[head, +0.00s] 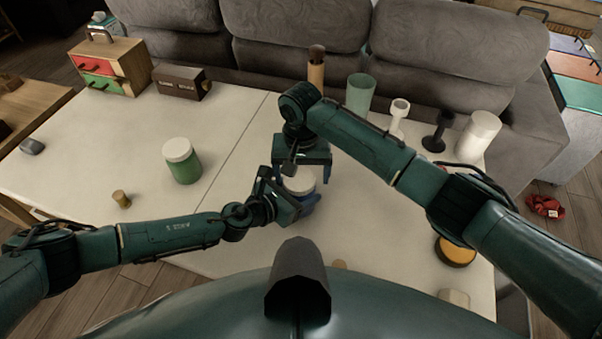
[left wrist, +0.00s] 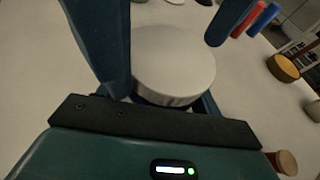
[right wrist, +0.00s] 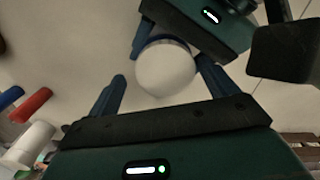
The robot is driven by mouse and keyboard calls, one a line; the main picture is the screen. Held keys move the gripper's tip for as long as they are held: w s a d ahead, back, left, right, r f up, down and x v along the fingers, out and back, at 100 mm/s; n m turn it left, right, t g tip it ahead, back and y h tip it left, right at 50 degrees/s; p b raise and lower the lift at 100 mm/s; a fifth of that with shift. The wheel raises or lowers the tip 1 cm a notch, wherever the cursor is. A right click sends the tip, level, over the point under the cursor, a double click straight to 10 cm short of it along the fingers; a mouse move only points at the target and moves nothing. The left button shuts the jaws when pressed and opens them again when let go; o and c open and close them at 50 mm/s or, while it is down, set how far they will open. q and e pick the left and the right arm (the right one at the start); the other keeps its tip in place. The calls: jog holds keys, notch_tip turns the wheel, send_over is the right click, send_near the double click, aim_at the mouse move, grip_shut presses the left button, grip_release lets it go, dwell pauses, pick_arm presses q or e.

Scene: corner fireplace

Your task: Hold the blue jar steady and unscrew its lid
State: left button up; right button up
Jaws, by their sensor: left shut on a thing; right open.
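The blue jar (head: 306,204) stands on the white table, mostly hidden by my grippers in the head view. Its round white lid (head: 300,183) is on top, and the lid also shows in the left wrist view (left wrist: 173,62) and the right wrist view (right wrist: 166,69). My left gripper (head: 294,204) is shut on the jar body, its fingers on either side below the lid. My right gripper (head: 300,174) is open above the jar. In the right wrist view its two blue fingers are spread either side of the lid, with a gap visible at the left finger.
A green jar with a white lid (head: 182,161) and a small cork-coloured piece (head: 121,199) stand to the left. A green cup (head: 360,94), a white goblet-like piece (head: 398,117) and a white cylinder (head: 478,136) stand at the back right. A yellow-topped round container (head: 456,250) is at the right.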

jog(key=r, duration=0.4)
jog(key=shift+s+a, duration=0.1)
jog(key=shift+a, duration=0.2)
jog(key=shift+c, duration=0.3)
jog(key=shift+a+r+m, duration=0.25)
jog(key=shift+r+m, duration=0.45)
jog(key=shift+r, duration=0.35)
jog(key=shift+d+r+m, duration=0.2)
jog(key=shift+r+m, duration=0.4)
jog(key=shift+m, duration=0.1)
jog(key=shift+d+f, duration=0.1)
jog(key=shift+f, duration=0.35)
notch_tip(320, 180, down, 7)
jog(key=shift+r, duration=0.1)
